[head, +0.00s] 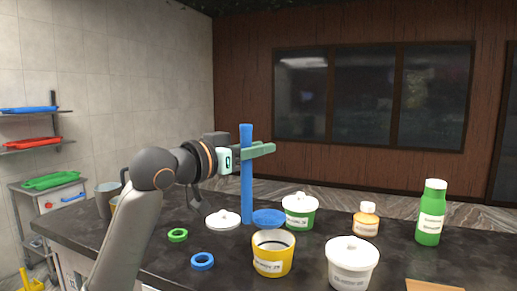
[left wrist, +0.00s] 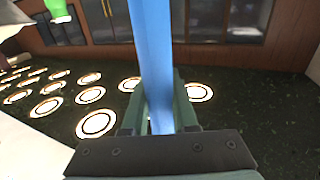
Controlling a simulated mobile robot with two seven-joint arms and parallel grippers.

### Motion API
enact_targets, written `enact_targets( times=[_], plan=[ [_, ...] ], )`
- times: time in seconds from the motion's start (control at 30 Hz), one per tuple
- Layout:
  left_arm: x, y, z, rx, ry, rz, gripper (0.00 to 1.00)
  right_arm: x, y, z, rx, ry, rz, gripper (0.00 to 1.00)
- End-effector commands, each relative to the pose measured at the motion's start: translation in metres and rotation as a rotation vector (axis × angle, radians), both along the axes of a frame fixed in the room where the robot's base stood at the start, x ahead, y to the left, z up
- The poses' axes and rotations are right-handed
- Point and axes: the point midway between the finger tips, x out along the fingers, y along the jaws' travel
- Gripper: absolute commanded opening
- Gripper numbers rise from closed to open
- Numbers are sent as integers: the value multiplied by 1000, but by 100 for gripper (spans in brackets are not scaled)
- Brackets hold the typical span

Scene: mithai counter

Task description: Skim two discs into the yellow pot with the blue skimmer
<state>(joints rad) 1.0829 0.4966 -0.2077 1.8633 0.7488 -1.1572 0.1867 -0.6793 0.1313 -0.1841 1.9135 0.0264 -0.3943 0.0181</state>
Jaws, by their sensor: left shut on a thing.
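My left gripper (head: 254,151) is shut on the tall upright handle of the blue skimmer (head: 247,188). The handle also fills the middle of the left wrist view (left wrist: 152,60), between the green fingers (left wrist: 160,112). The skimmer's round blue head (head: 269,217) is low, just behind the open yellow pot (head: 274,263); I cannot tell whether it touches anything. The pot's front label shows, but its contents are mostly hidden. No discs can be made out for certain in the head view. My right gripper is not in view.
On the dark counter (head: 225,274) stand a lidded green-and-white pot (head: 299,219), a lidded white pot (head: 352,272), an orange jar (head: 366,224) and a green bottle (head: 430,220). A white lid (head: 222,221), green ring (head: 178,235) and blue ring (head: 202,261) lie left.

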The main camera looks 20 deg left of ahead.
Motion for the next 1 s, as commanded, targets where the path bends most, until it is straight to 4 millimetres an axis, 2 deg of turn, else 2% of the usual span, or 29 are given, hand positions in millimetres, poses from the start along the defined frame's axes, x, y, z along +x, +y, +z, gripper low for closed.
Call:
enact_targets(
  times=[0.17,0.6,1.0],
  plan=[
    [0,0,3,0,-4,0,0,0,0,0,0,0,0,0],
    [-1,0,39,1,-6,-1,0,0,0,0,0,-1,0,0],
    [-1,0,41,1,-5,0,0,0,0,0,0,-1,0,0]
  ],
)
